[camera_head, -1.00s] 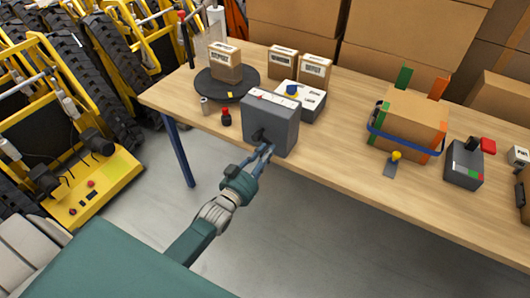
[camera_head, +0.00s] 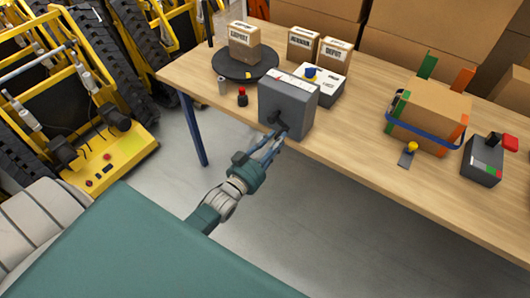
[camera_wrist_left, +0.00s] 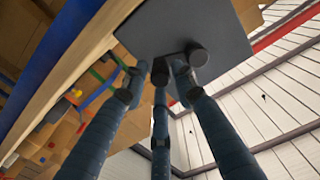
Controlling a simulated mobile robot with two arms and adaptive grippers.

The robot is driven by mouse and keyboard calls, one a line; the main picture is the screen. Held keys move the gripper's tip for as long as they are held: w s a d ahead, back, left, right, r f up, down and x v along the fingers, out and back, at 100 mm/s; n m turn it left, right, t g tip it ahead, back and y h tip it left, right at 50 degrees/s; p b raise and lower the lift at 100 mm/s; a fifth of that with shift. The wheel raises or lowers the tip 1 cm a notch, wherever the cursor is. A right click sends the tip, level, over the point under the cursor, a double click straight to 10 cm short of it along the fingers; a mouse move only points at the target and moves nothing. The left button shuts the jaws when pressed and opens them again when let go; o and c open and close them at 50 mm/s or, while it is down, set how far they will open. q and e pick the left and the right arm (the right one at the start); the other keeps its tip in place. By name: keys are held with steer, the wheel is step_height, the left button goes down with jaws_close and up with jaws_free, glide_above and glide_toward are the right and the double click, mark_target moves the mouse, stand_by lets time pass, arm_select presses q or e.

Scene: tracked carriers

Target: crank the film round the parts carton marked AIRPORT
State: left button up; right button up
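A small parts carton (camera_head: 244,42) stands on a dark round turntable (camera_head: 262,67) at the table's back left; its label is too small to read surely. A grey crank box (camera_head: 292,108) stands at the table's front edge, with a dark crank (camera_head: 274,124) on its front face. My left gripper (camera_head: 280,136) has its fingertips at this crank. In the left wrist view the blue fingers (camera_wrist_left: 160,78) converge close beside the crank's round dark knob (camera_wrist_left: 198,55); whether they grip it is unclear. My right gripper is out of view. I see no film on the carton.
A white box with a blue knob (camera_head: 319,85) and two labelled cartons (camera_head: 302,44) (camera_head: 333,54) stand behind the crank box. A red-topped piece (camera_head: 242,97) stands left of it. A blue-banded carton (camera_head: 432,110) and grey control box (camera_head: 482,160) stand right.

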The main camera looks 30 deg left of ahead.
arm_select(q)
steer(key=s, duration=0.9)
steer(key=shift+a, duration=0.35)
